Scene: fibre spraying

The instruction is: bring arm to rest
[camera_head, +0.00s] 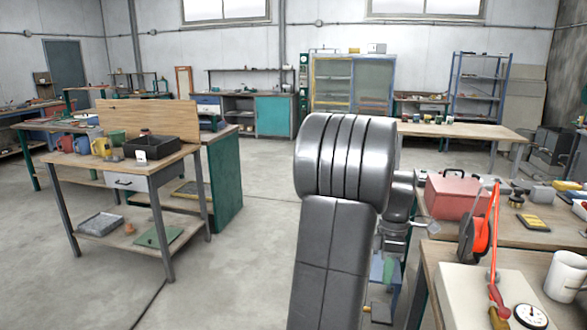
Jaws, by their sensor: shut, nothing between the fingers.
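My arm rises in the middle foreground, with a large grey ribbed joint (345,157) at its top and a grey link below it. Smaller wrist parts (397,215) show just behind and to the right of that joint. They hang down beside the link and are partly hidden by it. Nothing visible is held by the arm.
Close at right, a workbench holds a white board (472,290), a dial gauge (530,316), a white mug (565,276) and an orange-red tool (480,238). Behind is a red box (453,197). At left stands a wooden-topped table (115,167). Floor between (245,250) is clear.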

